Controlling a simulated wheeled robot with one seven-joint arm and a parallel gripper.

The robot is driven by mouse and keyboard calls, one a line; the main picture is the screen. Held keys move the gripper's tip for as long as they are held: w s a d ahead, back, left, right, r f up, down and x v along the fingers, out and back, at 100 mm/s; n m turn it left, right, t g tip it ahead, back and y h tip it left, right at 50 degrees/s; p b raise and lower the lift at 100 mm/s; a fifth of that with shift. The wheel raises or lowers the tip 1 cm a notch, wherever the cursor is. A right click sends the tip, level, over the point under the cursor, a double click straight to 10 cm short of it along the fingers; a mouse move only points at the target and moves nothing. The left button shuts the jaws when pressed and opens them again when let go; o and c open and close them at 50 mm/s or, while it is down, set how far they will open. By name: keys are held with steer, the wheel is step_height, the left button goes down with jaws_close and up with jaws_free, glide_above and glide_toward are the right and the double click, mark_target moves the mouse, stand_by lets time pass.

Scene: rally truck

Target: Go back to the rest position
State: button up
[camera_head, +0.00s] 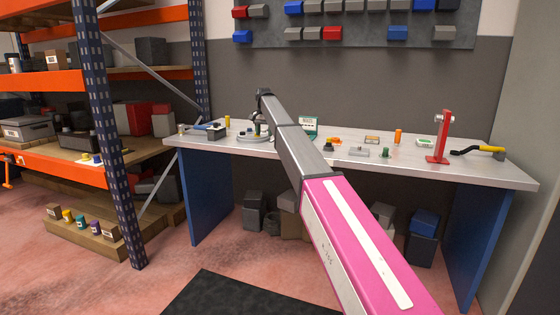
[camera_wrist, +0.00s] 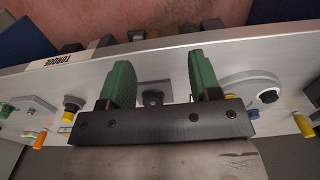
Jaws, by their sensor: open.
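My gripper (camera_wrist: 156,85) shows in the wrist view with its two green fingers spread apart. Nothing is held between them. A small dark part (camera_wrist: 153,98) shows in the gap between the fingers, over the workbench; I cannot tell how far below it is. In the head view my pink and grey arm reaches out over the workbench (camera_head: 345,138) toward its back left. The gripper end there is small and partly hidden by the arm, beside a round grey part (camera_head: 252,137).
A red stand (camera_head: 440,140) and a yellow-black tool (camera_head: 480,150) are on the bench's right. An orange cylinder (camera_head: 398,136) and a green-white box (camera_head: 425,142) stand near the middle. An orange shelf rack (camera_head: 110,150) is on the left. A dark mat (camera_head: 220,295) lies on the open floor in front.

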steer(key=s+d+f+n, duration=0.1)
steer(key=s+d+f, duration=0.7)
steer(key=s+f, duration=0.4)
steer(key=s+d+f+n, duration=0.1)
steer(key=s+d+f, duration=0.8)
steer(key=f, duration=0.6)
steer(key=s+d+f, duration=0.3)
steer(key=s+f, duration=0.1)
steer(key=s, duration=0.6)
steer(key=s+d+f+n, duration=0.1)
steer(key=s+d+f, duration=0.2)
steer(key=s, duration=0.7)
steer(key=s+d+f, duration=0.3)
steer(key=s+f, duration=0.4)
steer(key=s, duration=0.3)
steer(key=shift+d+n, duration=0.35)
steer(key=shift+n, duration=0.05)
